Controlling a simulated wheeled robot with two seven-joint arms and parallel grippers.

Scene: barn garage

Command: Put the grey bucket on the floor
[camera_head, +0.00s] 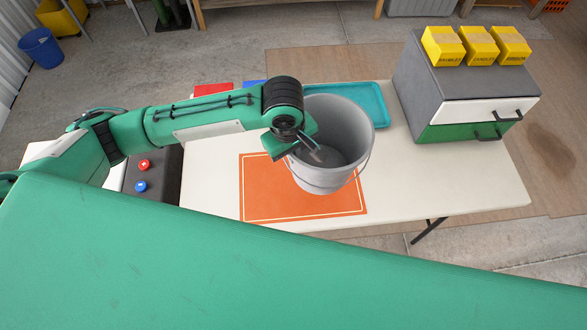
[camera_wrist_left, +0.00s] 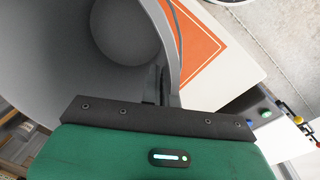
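The grey bucket (camera_head: 345,130) is over the orange mat (camera_head: 262,190) on the white table (camera_head: 480,188), its open mouth toward the head camera. I cannot tell whether its base touches the mat. My left gripper (camera_head: 311,150) is at the left part of the bucket's rim. In the left wrist view, its dark fingers (camera_wrist_left: 162,84) are close together on the bucket's wall, with the bucket's grey inside (camera_wrist_left: 80,80) filling the upper left. The gripper looks shut on the rim. My right gripper is out of view.
A grey drawer unit (camera_head: 425,88) with several yellow boxes (camera_head: 480,45) stands on the table's right. A teal tray (camera_head: 372,98) lies behind the bucket. A button box (camera_head: 142,180) is at the left. A blue bucket (camera_head: 40,47) stands on the floor (camera_head: 120,75), which has open space behind the table.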

